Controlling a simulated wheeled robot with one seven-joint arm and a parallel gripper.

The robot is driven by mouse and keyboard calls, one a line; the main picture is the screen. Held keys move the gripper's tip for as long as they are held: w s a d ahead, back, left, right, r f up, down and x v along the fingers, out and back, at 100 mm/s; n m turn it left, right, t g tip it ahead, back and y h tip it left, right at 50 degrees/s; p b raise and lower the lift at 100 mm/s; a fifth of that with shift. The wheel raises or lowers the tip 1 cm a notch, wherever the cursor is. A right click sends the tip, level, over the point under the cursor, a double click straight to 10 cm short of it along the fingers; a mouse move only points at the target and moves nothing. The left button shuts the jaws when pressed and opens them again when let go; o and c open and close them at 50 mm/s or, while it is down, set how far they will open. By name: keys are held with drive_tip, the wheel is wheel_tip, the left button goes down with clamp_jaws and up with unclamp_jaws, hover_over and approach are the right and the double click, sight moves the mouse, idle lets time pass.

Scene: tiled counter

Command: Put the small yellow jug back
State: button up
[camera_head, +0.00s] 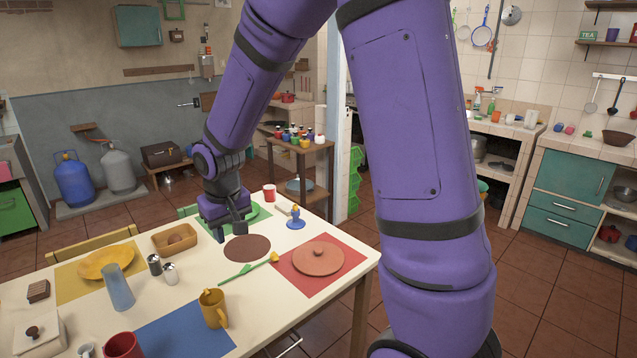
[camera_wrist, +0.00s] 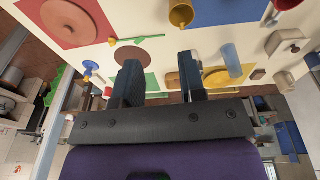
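A yellow vessel with a side handle (camera_head: 213,309), the likeliest yellow jug, stands upright on the near part of the white table, at the edge of the blue mat. It also shows at the top of the wrist view (camera_wrist: 180,13). My gripper (camera_head: 232,230) is over the far side of the table, near the green mat and the brown round mat, well apart from the yellow vessel. In the wrist view its two fingers (camera_wrist: 160,70) stand apart with nothing between them. Small coloured pots (camera_head: 300,137) stand on a wooden shelf behind; they are too small to identify.
My arm blocks part of the right side.

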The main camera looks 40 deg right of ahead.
drive_tip(key=s+d+r+t, duration=0.2)
drive_tip(key=s+d+r, duration=0.1)
drive_tip(key=s+r, duration=1.2)
drive_tip(key=s, duration=0.4)
drive_tip(key=s+r+t, duration=0.1)
drive_tip(key=s+r, duration=0.2)
drive_tip(key=s, duration=0.3)
drive_tip(key=shift+d+r, duration=0.25)
